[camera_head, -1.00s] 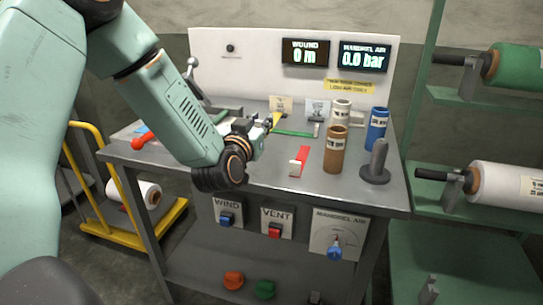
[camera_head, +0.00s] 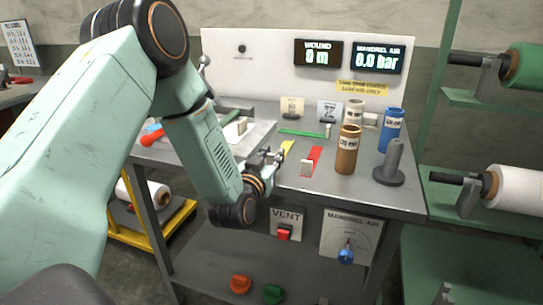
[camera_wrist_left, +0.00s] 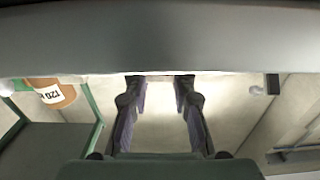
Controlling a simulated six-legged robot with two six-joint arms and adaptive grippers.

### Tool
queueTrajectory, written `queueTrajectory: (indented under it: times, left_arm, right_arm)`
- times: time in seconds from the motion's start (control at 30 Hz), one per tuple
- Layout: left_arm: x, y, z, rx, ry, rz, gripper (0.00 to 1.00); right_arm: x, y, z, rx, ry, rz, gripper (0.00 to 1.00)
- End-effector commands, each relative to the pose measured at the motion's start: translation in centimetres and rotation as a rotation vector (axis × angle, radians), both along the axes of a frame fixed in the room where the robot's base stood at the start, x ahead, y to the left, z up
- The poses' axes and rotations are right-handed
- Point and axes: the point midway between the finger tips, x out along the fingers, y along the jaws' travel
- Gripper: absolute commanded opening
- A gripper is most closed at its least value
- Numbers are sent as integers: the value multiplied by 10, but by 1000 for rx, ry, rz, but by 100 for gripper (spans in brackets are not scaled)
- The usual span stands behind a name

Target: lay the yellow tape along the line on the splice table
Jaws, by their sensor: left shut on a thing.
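My left gripper (camera_head: 275,158) is over the front part of the table, shut on the yellow tape (camera_head: 287,147), a short strip whose far end sticks out past the fingertips. In the left wrist view the dark fingers (camera_wrist_left: 160,88) point away from me; the tape cannot be made out there. The splice table (camera_head: 222,143) is the pale plate at the left, partly behind my left arm. Its line cannot be made out. My right gripper is not in view.
Right of the gripper lies a red strip (camera_head: 315,158) with a white end block. A green strip (camera_head: 301,133) lies behind. A brown tube (camera_head: 348,150), a blue tube (camera_head: 391,130) and a grey post (camera_head: 389,163) stand at the right. A red handle (camera_head: 152,137) is at the left.

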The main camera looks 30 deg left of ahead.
Motion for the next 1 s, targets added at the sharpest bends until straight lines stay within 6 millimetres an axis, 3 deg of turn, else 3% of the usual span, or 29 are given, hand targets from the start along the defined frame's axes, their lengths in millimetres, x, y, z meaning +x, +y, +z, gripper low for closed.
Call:
queueTrajectory:
  times: [0.17, 0.2, 0.47, 0.83, 1.0]
  left_arm:
    - [0, 0, -4, 0, 0, 1, 8]
    - [0, 0, -4, 0, 0, 1, 26]
    - [0, 0, -3, 0, 0, 1, 47]
    - [0, 0, -4, -1, -1, 1, 47]
    - [-26, -6, -3, -4, 3, 1, 47]
  right_arm:
    - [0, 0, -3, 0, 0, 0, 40]
    - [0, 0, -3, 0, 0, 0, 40]
    - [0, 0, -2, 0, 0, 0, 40]
    - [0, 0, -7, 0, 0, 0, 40]
    - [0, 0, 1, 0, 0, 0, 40]
